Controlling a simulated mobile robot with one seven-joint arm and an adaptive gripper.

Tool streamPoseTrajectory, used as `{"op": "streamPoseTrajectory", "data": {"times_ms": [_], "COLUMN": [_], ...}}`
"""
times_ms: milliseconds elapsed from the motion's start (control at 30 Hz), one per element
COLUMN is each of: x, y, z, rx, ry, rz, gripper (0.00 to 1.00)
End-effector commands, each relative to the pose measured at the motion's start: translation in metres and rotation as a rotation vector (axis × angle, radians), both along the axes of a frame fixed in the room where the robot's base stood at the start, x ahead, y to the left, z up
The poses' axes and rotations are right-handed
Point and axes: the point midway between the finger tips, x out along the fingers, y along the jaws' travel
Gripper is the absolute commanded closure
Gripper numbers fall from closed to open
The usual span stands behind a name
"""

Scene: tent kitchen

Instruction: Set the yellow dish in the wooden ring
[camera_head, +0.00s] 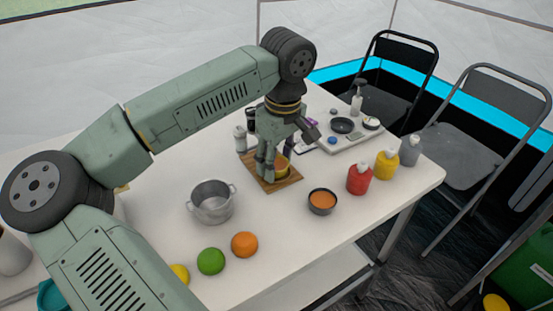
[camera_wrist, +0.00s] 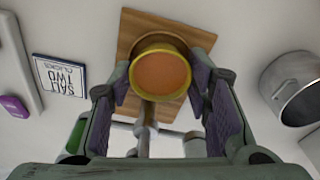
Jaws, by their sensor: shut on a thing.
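The yellow dish (camera_wrist: 160,49), round with an orange-brown inside, sits between the fingers of my gripper (camera_wrist: 162,82) in the wrist view. My gripper is shut on it. In the head view the dish (camera_head: 284,166) shows partly behind the fingers of my gripper (camera_head: 270,172). A square wooden piece (camera_wrist: 134,29) lies under the dish; its edge also shows in the head view (camera_head: 289,183).
A steel pot (camera_head: 212,204) stands left of the wooden piece, and a dark bowl (camera_head: 322,203) right of it. A green fruit (camera_head: 211,262) and an orange (camera_head: 245,245) lie in front. Red (camera_head: 359,181) and yellow (camera_head: 386,165) bottles stand right. A tray (camera_head: 357,142) lies behind.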

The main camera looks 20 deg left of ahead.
Motion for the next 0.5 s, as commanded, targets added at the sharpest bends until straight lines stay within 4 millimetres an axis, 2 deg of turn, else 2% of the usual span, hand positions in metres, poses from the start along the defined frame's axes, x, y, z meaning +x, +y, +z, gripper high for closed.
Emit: {"op": "streamPoseTrajectory", "data": {"times_ms": [167,200,300,500], "x": [0.0,0.0,-0.0001,-0.0001], "y": [0.0001,0.0,0.0001,0.0], "z": [-0.0046,-0.004,-0.0037,-0.0037], "rx": [0.0,0.0,0.0,0.0], "ry": [0.0,0.0,0.0,0.0], "rz": [0.0,0.0,0.0,0.0], "gripper": [0.71,0.54,0.47,0.47]}}
